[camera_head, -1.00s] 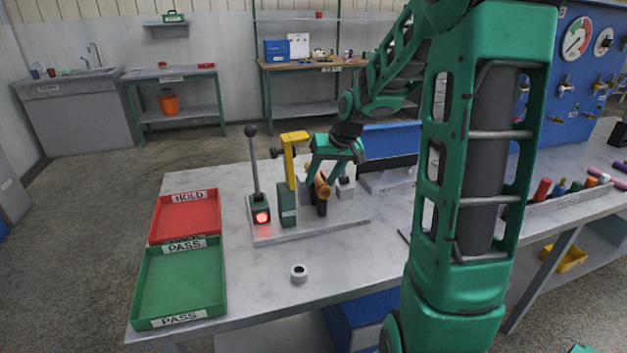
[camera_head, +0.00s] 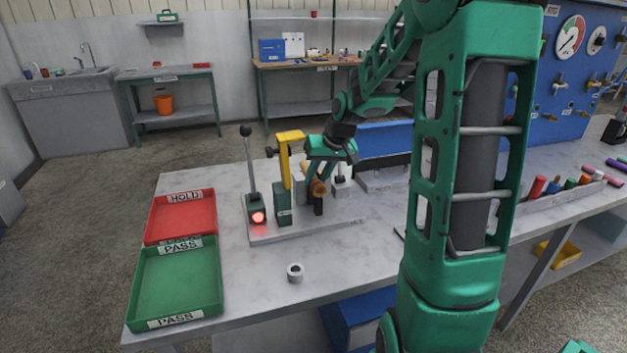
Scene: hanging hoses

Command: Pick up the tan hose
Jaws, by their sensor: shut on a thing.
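The tan hose (camera_head: 319,187) is a short brown-tan cylinder at the test fixture on the bench. It lies between the yellow-topped clamp post and a small grey block, close above a black support. My gripper (camera_head: 316,179) is at the hose, reaching down from the upper right, and is shut on it. The fingers partly hide the hose. I cannot tell whether the hose still touches the support.
The fixture plate (camera_head: 340,224) carries a lever (camera_head: 249,165), a lit red lamp (camera_head: 258,217) and a yellow clamp (camera_head: 286,150). A red HOLD tray (camera_head: 180,220) and green PASS tray (camera_head: 178,285) stand left. A grey ring (camera_head: 295,272) lies in front. Several coloured hoses (camera_head: 570,184) are at right.

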